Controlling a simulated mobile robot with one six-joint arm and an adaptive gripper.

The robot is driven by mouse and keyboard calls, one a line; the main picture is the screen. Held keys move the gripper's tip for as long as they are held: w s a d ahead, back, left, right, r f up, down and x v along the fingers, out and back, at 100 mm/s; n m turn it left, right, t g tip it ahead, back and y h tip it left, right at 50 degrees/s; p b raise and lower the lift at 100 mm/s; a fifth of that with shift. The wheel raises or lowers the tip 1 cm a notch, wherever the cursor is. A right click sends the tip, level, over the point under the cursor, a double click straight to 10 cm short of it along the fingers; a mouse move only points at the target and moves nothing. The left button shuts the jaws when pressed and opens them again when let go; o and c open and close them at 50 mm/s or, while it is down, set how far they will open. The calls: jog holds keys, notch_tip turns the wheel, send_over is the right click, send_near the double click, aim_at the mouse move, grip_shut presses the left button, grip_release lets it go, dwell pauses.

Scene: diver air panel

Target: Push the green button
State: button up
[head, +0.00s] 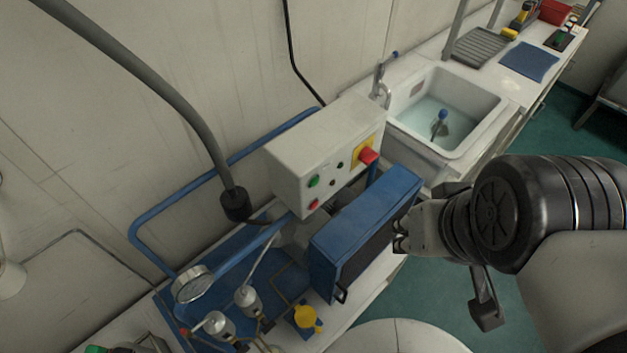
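The green button (313,181) is a small round cap on the front of a light grey control box (300,150) mounted by the wall. A red button (313,203) sits just below it. A larger red knob on a yellow plate (367,155) is at the box's right end. My gripper (400,237) is right of the box and lower in the picture, apart from the green button. It points left, near the right side of a blue box. Its fingers are small and dark here, so I cannot tell whether they are open or shut.
The blue box (350,225) stands in front of the control box's lower right. A hanging grey hose (160,85) ends left of the control box. Gauge (192,284), valves and a yellow knob (306,318) lie below. A sink (445,115) is behind.

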dwell(0.4)
grip_shut()
dwell(1.4)
